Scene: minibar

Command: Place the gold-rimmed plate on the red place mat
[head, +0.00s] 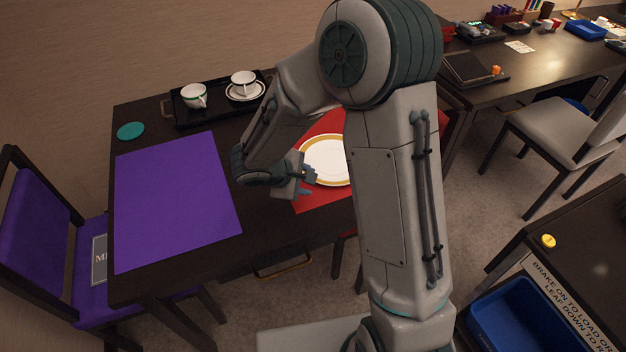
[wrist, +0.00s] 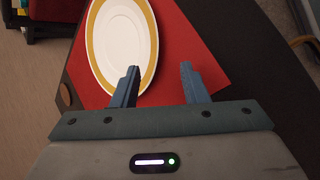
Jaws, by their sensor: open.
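The gold-rimmed plate (head: 328,160) is white with a gold band and lies on the red place mat (head: 322,198) on the dark table. It also shows in the wrist view (wrist: 122,45), lying flat on the red mat (wrist: 190,45). My gripper (head: 308,183) is at the plate's near left edge in the head view. In the wrist view my gripper (wrist: 160,75) is open, with its left finger overlapping the plate's edge and its right finger over bare mat. Nothing is between the fingers. My arm hides the right part of the plate and mat in the head view.
A purple mat (head: 178,198) covers the table's left part. A black tray (head: 185,112) with a cup (head: 194,95) and another cup on a saucer (head: 245,92) stands at the back, near a teal coaster (head: 130,131). A purple chair (head: 45,225) stands at left.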

